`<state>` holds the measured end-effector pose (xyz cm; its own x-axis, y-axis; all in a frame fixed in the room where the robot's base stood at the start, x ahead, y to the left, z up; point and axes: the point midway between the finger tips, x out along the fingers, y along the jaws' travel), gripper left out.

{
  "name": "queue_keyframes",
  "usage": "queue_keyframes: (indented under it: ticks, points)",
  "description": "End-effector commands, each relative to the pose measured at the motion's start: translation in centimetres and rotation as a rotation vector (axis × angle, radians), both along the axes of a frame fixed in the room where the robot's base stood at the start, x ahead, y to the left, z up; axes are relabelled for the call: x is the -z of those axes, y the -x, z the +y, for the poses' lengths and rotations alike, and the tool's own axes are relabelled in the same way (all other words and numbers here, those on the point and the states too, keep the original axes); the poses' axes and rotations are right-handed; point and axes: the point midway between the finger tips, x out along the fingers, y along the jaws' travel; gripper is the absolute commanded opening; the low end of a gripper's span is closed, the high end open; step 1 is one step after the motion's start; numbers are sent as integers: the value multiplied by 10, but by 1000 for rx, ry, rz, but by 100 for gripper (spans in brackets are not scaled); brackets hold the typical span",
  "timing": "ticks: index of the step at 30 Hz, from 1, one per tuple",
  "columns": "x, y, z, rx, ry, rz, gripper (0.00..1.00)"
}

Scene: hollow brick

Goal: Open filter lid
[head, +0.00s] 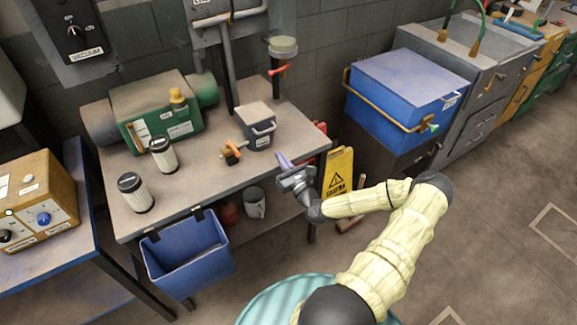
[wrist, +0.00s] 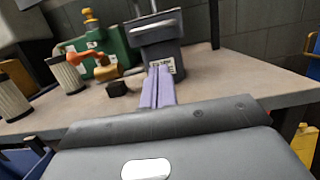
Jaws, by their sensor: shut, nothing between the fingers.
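A grey square canister (head: 259,134) stands on the workbench, with a label on its front and a lid (head: 258,113) on top. A pale bar handle (head: 265,128) shows at the lid's front. The lid looks shut. I cannot read the label, so I cannot tell for sure that this is the filter housing. In the wrist view the canister (wrist: 162,50) is straight ahead, partly behind my fingers. My gripper (head: 282,158) is at the bench's front right edge, apart from the canister. Its lilac fingers (wrist: 159,86) are shut together and empty.
Two filter cartridges (head: 163,154) (head: 133,192), an orange valve (head: 231,152) and a green machine (head: 160,112) stand on the workbench (head: 190,184). A blue bin (head: 187,253) hangs at its front. A yellow sign (head: 338,174) and blue chest (head: 405,88) stand to the right.

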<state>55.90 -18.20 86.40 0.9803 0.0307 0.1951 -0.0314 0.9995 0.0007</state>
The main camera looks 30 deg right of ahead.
Motion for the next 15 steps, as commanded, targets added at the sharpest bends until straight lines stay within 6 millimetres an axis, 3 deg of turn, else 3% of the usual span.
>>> queue_keyframes:
  ticks: [5, 9, 15]
  points:
    - [-10, -31, 2, -2, 2, -1, 0]
    - [-31, -42, 2, -2, 2, -2, 0]
    - [-39, -49, 3, -2, 0, 0, 0]
